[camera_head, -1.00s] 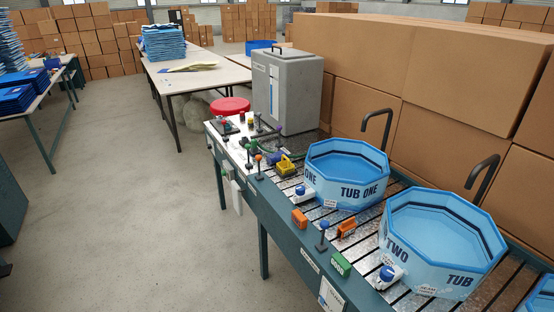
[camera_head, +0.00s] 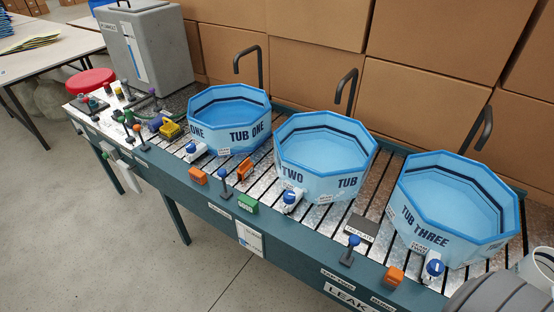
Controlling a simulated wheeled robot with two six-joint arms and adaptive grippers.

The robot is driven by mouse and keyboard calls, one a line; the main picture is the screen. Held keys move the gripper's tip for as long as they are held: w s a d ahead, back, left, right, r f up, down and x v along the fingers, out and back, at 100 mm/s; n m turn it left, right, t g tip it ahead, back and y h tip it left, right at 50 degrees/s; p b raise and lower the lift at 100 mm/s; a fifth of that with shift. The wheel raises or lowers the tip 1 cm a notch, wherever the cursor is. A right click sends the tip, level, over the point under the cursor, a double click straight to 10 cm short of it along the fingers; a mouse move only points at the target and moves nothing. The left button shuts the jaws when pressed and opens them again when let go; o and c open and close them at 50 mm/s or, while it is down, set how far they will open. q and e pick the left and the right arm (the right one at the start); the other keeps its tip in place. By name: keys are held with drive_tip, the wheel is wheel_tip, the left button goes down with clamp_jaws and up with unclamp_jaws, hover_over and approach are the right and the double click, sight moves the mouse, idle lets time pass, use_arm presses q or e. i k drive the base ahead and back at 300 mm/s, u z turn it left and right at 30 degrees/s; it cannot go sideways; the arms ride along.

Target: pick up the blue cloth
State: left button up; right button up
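I cannot make out a blue cloth for certain in the head view. A stack of blue sheets (camera_head: 5,27) shows at the far top left edge, partly cut off, and I cannot tell what it is made of. Neither of my grippers can be seen in this view.
Tub one (camera_head: 229,116), tub two (camera_head: 322,158) and tub three (camera_head: 454,208), water-filled, stand along the slatted bench (camera_head: 372,204). Small levers and coloured blocks line its front edge. Cardboard boxes (camera_head: 414,106) wall off the back. Open floor (camera_head: 60,210) lies at the lower left.

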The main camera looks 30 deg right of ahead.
sight(154, 123)
drive_tip(key=u, duration=0.45)
drive_tip(key=k, duration=1.05)
drive_tip(key=u, duration=0.9)
drive_tip(key=i, duration=2.15)
drive_tip(key=z, duration=0.4)
drive_tip(key=i, duration=1)
drive_tip(key=z, duration=1.6)
drive_tip(key=i, duration=0.85)
drive_tip(key=z, duration=0.9)
